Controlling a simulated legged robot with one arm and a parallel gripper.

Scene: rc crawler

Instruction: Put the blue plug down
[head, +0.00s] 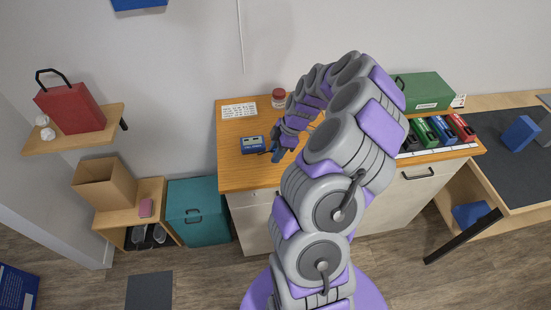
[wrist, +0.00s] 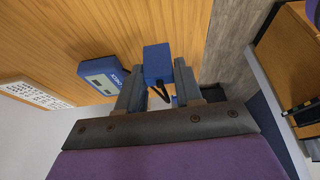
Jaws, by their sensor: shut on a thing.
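The blue plug (wrist: 157,61) is a small block in the wrist view, with a black lead bending below it. My gripper (wrist: 158,72) is shut on it, one finger on each side. A blue box with a pale label panel (wrist: 103,75) lies on the wooden counter just left of the plug; this blue box (head: 253,145) also shows in the head view. In the head view my gripper (head: 279,153) is over the counter, right of the blue box. The plug is too small there to make out clearly. Whether the plug touches the counter cannot be told.
The wooden counter (head: 237,174) is clear in front of the blue box. A white printed card (head: 239,111) and a red-lidded jar (head: 278,98) are at the back. Coloured packs (head: 443,131) and a green box (head: 423,91) stand at the right, beyond my arm.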

